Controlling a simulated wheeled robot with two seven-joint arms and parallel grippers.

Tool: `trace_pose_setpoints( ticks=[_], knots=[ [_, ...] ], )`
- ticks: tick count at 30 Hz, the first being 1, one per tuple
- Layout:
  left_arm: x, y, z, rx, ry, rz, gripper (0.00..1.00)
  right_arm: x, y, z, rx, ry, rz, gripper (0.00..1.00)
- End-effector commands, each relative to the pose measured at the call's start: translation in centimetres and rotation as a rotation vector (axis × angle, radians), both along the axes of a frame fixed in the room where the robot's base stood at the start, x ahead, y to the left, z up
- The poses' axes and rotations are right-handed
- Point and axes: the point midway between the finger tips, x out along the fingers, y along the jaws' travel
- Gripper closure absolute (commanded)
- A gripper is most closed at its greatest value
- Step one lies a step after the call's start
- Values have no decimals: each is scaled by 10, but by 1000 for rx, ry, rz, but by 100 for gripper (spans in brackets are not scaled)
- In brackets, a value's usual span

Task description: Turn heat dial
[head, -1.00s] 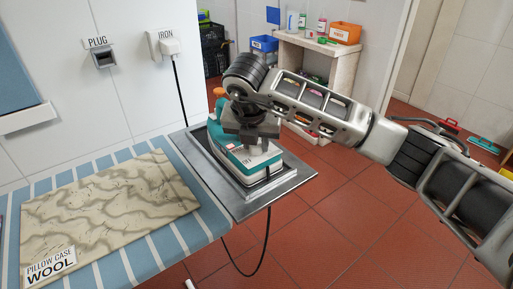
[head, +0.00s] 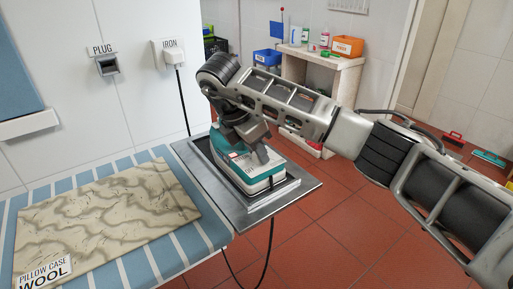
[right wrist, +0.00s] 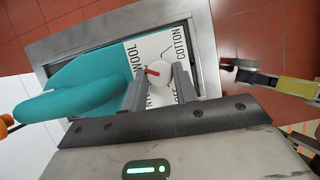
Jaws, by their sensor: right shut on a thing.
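The teal and white iron (head: 270,183) stands on a metal plate at the end of the ironing board. In the right wrist view its teal body (right wrist: 92,75) lies left of a white dial panel marked WOOL and COTTON; other labels are partly hidden by the fingers. The round white heat dial (right wrist: 158,76) carries a red pointer aimed left, toward the WOOL side. My right gripper (head: 262,155) is over the iron, and in the wrist view its fingers (right wrist: 159,80) are shut on the dial. The dial is hidden in the head view.
The metal plate (head: 225,213) surrounds the iron. A pillow case (head: 105,220) labelled WOOL lies on the striped board. A black cord (head: 270,240) hangs past the plate. A wall plug (head: 173,55) is labelled IRON.

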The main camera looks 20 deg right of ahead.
Motion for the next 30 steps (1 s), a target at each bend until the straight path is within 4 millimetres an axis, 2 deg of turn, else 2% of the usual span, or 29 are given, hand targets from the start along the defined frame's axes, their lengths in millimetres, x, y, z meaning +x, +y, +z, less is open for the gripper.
trace_pose_setpoints(
  ticks=[19,20,22,30],
  knots=[
    [-1,1,-4,9,10,-3,64,1,0,2,1,-4,-53,94],
    [-1,1,-4,9,9,-3,64,1,0,2,1,-4,-52,68],
    [0,1,-3,9,6,-3,64,1,0,1,1,-4,-52,49],
    [2,1,0,7,-2,-3,64,1,0,1,1,-2,-52,49]
  ],
)
